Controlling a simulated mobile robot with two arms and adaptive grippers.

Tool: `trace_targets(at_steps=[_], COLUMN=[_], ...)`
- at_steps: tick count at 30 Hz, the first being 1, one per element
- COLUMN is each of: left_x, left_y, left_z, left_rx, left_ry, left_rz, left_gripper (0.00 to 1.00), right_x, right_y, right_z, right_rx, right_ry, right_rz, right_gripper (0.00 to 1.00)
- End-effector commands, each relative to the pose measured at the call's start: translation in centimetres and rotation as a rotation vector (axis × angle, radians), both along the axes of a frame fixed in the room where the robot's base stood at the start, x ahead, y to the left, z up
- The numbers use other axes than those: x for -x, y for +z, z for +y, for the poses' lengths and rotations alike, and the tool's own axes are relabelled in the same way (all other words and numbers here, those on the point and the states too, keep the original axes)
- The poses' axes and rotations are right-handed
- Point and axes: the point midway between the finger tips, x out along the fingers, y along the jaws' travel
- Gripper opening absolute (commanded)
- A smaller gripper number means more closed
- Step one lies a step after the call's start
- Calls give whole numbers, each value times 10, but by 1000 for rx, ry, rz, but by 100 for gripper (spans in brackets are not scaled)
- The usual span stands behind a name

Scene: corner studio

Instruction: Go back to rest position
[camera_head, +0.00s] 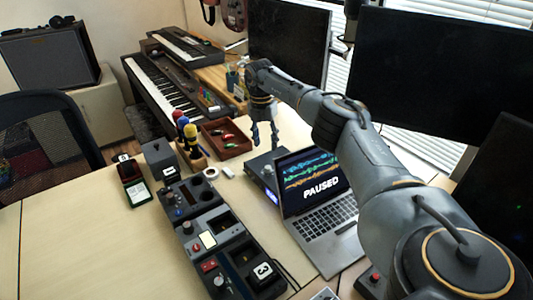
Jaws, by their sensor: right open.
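My right arm reaches in from the lower right across the desk. Its gripper (265,138) points down above the desk, behind the laptop (326,222) and near a dark grey box (262,172). The fingers are apart and nothing shows between them. The laptop is open and its screen reads PAUSED. My left gripper is not in view.
A wooden tray (226,148) and microphones in a holder stand behind. Monitors (425,75) stand at the right. The desk's left part (100,235) is clear.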

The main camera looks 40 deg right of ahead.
Motion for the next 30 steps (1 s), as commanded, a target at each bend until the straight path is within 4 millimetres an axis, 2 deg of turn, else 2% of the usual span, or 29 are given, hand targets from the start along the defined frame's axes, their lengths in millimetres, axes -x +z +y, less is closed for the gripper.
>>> trace_targets(at_steps=[3,6,24,26,30], left_x=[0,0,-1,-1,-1], left_y=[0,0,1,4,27], left_z=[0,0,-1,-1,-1], left_rx=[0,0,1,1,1], left_ry=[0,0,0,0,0], left_rz=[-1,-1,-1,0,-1], left_gripper=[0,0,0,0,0], right_x=[-1,-2,-1,-2,-2], right_y=[15,20,22,26,49], right_z=[0,1,1,1,1], right_rx=[1,0,0,0,0], right_ry=[0,0,0,1,1], right_rz=[-1,0,1,1,0], right_gripper=[46,46,46,46,46])
